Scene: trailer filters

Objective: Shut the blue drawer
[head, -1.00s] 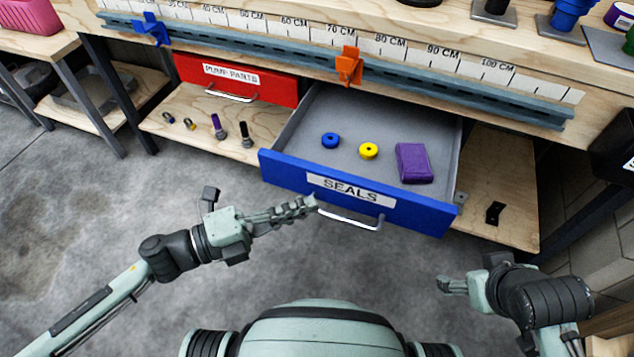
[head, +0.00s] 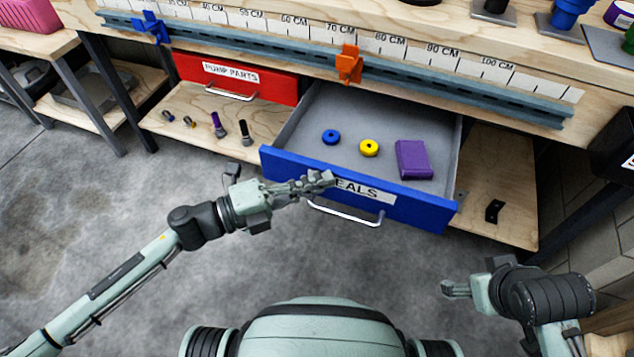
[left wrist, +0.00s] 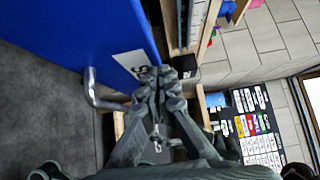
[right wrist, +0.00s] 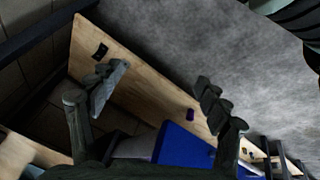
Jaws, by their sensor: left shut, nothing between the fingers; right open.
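The blue drawer (head: 420,212), labelled SEALS, is pulled out from under the bench. Its metal handle (head: 345,216) is on the front face. Inside lie a blue ring (head: 331,137), a yellow ring (head: 369,148) and a purple box (head: 413,160). My left gripper (head: 328,179) is shut and empty. It overlaps the left part of the label in the head view, and whether it touches the front cannot be told. The left wrist view shows the gripper (left wrist: 160,95) beside the blue front and handle (left wrist: 100,95). My right gripper (head: 446,288) is open and empty, low and right of the drawer.
A red drawer (head: 236,78) labelled PUMP PARTS is left of the blue one. A wooden shelf (head: 180,125) with several small parts lies under it. An orange clamp (head: 349,64) sits on the bench rail. The grey floor in front is clear.

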